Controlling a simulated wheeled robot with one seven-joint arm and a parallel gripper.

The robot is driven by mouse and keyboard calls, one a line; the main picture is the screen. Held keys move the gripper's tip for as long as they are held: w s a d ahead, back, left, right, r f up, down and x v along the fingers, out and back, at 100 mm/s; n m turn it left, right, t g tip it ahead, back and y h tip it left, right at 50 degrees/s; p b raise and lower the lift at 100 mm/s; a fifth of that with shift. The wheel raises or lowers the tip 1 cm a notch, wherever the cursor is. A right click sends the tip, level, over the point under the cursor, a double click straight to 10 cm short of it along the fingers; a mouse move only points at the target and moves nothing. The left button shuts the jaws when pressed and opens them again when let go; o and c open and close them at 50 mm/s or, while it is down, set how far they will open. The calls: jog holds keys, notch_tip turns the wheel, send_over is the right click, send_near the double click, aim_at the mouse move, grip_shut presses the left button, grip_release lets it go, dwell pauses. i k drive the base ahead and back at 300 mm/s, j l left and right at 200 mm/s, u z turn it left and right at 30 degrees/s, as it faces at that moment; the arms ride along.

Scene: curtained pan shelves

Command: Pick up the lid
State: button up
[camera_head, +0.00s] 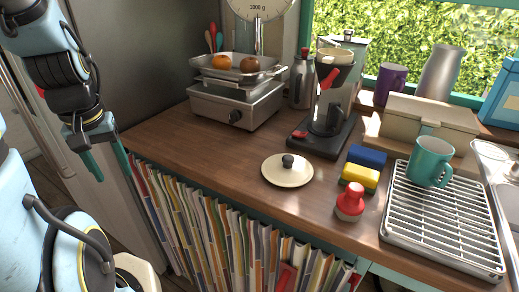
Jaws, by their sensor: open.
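The lid (286,171) is a round cream disc with a dark knob on top. It lies flat on the wooden counter near its front edge, knob up. My gripper (107,174) is at the left, in front of the counter, with its two teal fingers pointing down. The fingers are apart with nothing between them. It is well to the left of the lid and not touching it.
Right of the lid are a blue block (367,156), a yellow sponge (360,178) and a red-topped item (349,202). Behind it stands a coffee maker (331,100). A scale (237,100) is behind left. The counter (215,152) left of the lid is clear.

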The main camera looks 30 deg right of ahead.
aim_at(283, 170)
jog(key=k+l+u, duration=0.1)
jog(key=u, duration=1.05)
jog(key=k, duration=1.3)
jog(key=l+u, duration=0.05)
jog(key=l, duration=0.05)
